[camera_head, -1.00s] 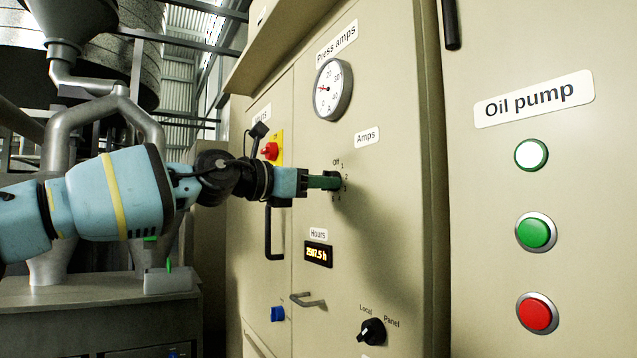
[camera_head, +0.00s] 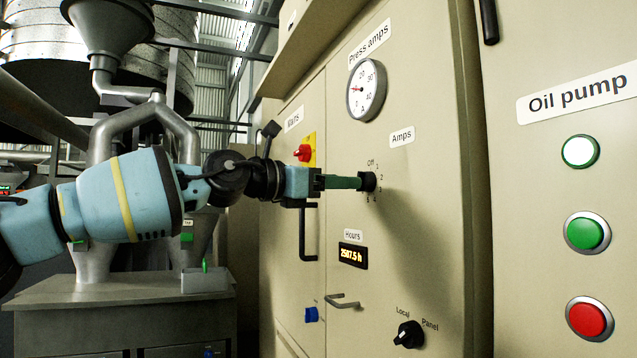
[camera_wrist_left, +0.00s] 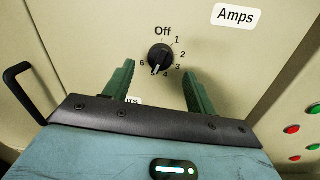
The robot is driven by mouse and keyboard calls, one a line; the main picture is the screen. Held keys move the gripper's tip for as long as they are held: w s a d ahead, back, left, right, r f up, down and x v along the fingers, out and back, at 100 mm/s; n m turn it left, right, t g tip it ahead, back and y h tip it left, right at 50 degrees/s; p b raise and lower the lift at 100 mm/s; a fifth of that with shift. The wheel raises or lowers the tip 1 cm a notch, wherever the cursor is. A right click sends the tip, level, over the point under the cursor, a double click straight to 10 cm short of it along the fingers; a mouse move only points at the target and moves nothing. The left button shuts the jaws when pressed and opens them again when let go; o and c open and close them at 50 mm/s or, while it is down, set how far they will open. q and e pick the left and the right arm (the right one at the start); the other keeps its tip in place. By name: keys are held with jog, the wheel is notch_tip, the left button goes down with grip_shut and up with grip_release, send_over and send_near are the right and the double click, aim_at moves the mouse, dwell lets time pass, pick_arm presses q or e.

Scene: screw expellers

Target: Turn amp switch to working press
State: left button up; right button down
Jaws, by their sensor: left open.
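The black amp switch (camera_head: 369,182) is a round knob on the beige panel below the Amps label (camera_head: 402,137). In the left wrist view the knob (camera_wrist_left: 160,57) is ringed by Off and numbers; a pale mark shows at its lower edge, near 4 and 5. My left gripper (camera_head: 354,183) is level with the knob, its green fingers pointing at the panel. In the left wrist view the fingers (camera_wrist_left: 157,70) are spread, one to each side below the knob, with nothing held. I cannot tell the exact gap to the panel. My right gripper is not in view.
The Press amps gauge (camera_head: 366,90) is above. The Hours display (camera_head: 353,256), a door handle (camera_head: 342,301) and the Local/Panel knob (camera_head: 409,334) are below. The red mains switch (camera_head: 303,153) is left. Oil pump buttons (camera_head: 587,232) are on the right-hand panel.

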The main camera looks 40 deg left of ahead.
pick_arm(q)
jog(key=shift+v, duration=1.9)
